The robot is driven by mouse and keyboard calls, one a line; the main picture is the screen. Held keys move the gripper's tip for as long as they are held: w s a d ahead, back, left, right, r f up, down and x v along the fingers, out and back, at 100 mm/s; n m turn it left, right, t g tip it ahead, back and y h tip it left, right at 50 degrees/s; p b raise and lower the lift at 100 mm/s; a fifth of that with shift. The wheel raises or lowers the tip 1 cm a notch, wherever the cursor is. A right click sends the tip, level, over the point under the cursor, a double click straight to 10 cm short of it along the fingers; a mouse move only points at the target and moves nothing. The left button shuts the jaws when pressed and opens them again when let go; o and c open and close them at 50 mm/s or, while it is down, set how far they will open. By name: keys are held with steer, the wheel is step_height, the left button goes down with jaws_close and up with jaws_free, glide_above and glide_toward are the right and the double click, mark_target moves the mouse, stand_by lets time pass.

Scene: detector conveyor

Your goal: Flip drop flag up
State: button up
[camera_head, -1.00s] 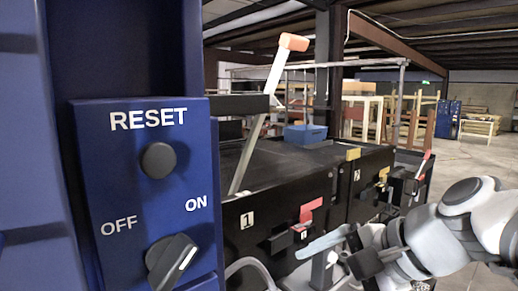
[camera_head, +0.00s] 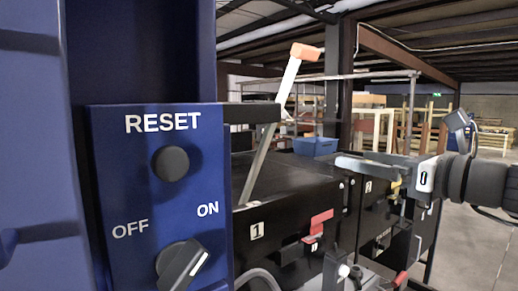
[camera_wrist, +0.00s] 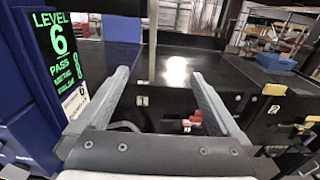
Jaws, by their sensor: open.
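A red flag-like piece (camera_head: 321,217) sits on the black conveyor's front side near the label 1. It also shows in the wrist view (camera_wrist: 192,122), low between my fingers. A yellow piece (camera_head: 396,188) sits farther along near the label 2, also in the wrist view (camera_wrist: 302,128). I cannot tell which is the drop flag. My gripper (camera_head: 350,164) is open and empty, level, above and to the right of the red piece in the head view. In the wrist view its fingertips (camera_wrist: 161,75) are spread over the black conveyor.
A blue control box (camera_head: 160,200) with RESET button and OFF/ON knob stands close at left. A pale lever with orange tip (camera_head: 305,52) rises above the conveyor (camera_head: 285,180). A blue bin (camera_head: 315,146) sits beyond. A green-lettered screen (camera_wrist: 60,50) is left. Open floor lies right.

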steer(key=p+x, duration=0.1)
steer(key=x, duration=1.2)
jaws_close()
steer(key=c, duration=1.6)
jaws_free()
jaws_free()
steer(key=shift+s+d, duration=0.15)
